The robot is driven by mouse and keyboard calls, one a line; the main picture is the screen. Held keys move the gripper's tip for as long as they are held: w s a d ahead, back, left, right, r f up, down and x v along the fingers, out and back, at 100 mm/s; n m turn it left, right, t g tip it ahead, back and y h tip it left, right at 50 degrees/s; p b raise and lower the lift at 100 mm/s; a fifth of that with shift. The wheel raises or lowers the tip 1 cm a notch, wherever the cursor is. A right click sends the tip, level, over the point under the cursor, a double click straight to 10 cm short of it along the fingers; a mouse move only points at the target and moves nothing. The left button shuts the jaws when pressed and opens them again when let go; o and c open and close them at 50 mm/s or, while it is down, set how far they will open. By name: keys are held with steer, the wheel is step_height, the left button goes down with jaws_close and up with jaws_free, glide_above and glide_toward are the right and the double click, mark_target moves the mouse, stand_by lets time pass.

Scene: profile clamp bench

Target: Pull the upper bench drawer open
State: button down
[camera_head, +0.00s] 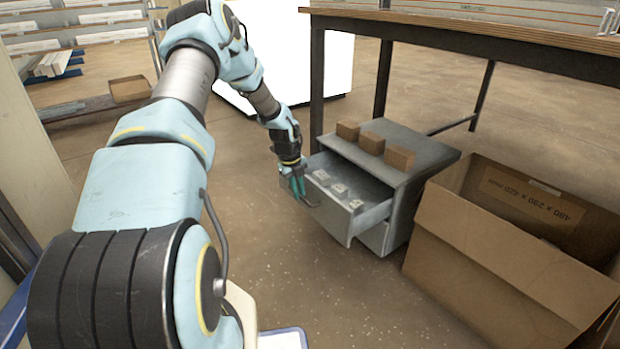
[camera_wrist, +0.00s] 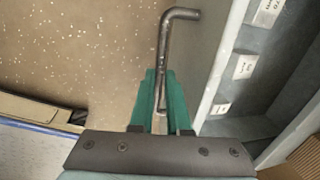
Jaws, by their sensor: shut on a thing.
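The upper bench drawer (camera_head: 347,207) is a grey metal drawer in a low grey cabinet (camera_head: 419,148) under the bench. It stands well out of the cabinet, and its inside shows with several small labelled pieces in it. My gripper (camera_head: 297,186) is at the drawer's front. In the wrist view the green fingers of my gripper (camera_wrist: 160,98) are shut on a dark bent bar handle (camera_wrist: 165,50), which runs along the drawer's front face. The drawer's rim (camera_wrist: 222,65) shows to the right of the handle. The lower drawer (camera_head: 376,238) shows partly beneath the upper one.
Several small brown boxes (camera_head: 371,143) stand on the cabinet top. A large open cardboard box (camera_head: 490,262) stands to the right, close to the cabinet. The workbench (camera_head: 470,35) is above and behind. The floor (camera_head: 350,300) in front of the drawer is clear.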

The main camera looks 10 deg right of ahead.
steer(key=shift+s+a+p, duration=0.3)
steer(key=shift+s+a, duration=0.05)
steer(key=shift+a, duration=0.45)
steer(key=shift+s+a+p, duration=0.3)
steer(key=shift+s+a, duration=0.1)
steer(key=shift+a, duration=0.35)
steer(key=shift+s+a+p, duration=0.3)
steer(key=shift+s+a, duration=0.05)
steer(key=shift+a, duration=0.45)
steer(key=c, duration=0.9)
jaws_free()
steer(key=r+p, duration=0.1)
steer(key=r, duration=0.2)
steer(key=a+r+p, duration=0.1)
steer(key=r, duration=0.3)
steer(key=s+r+p, duration=0.1)
steer(key=r, duration=0.2)
steer(key=shift+a+r, duration=0.3)
steer(key=shift+a, duration=0.1)
